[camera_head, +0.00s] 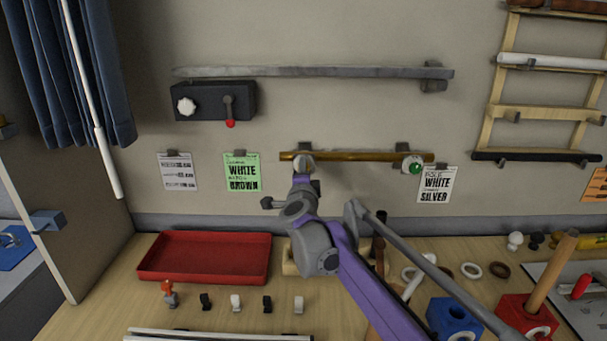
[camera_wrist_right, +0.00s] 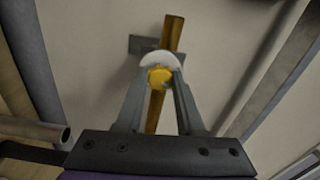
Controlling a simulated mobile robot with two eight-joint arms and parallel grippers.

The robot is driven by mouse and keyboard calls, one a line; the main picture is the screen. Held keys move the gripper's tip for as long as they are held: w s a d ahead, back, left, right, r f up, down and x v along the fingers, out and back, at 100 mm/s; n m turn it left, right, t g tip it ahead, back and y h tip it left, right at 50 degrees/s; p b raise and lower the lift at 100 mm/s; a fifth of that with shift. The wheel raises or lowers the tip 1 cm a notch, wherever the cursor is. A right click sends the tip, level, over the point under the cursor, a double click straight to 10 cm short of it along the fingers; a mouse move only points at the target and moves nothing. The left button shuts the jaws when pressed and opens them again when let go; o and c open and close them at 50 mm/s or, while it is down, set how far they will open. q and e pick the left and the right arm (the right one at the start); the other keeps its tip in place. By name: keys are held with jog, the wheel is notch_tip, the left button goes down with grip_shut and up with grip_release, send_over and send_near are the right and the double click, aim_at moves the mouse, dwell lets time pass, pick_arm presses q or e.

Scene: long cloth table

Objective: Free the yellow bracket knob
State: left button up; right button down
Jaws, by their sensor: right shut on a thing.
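The yellow bracket knob (camera_wrist_right: 160,77) sits between the fingertips of my right gripper (camera_wrist_right: 161,68) in the right wrist view. The fingers are shut on it, with a pale rounded piece (camera_wrist_right: 161,59) around its far side. A brown-gold rod (camera_wrist_right: 174,32) runs behind it by a grey wall bracket (camera_wrist_right: 139,45). In the head view my right gripper (camera_head: 303,166) is at the left end of this wall rod (camera_head: 350,156) and hides the yellow knob. A green knob (camera_head: 414,165) is on the rod's right bracket. My left gripper is out of view.
A long grey bar (camera_head: 320,71) and a dark box (camera_head: 213,101) with a white dial and red-tipped lever are on the wall above. Paper labels (camera_head: 243,172) hang beside the rod. A red tray (camera_head: 205,257), several small hooks, rings and blocks stand on the table below.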

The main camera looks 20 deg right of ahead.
jog(key=n+b, duration=0.1)
jog(key=n, duration=0.3)
jog(key=shift+n, duration=0.4)
dwell(0.4)
jog(key=c, duration=0.5)
grip_release()
jog(key=shift+s, duration=0.1)
jog(key=b+v, duration=0.1)
jog(key=v, duration=0.9)
jog(key=shift+s+a, duration=0.1)
jog(key=shift+s, duration=0.2)
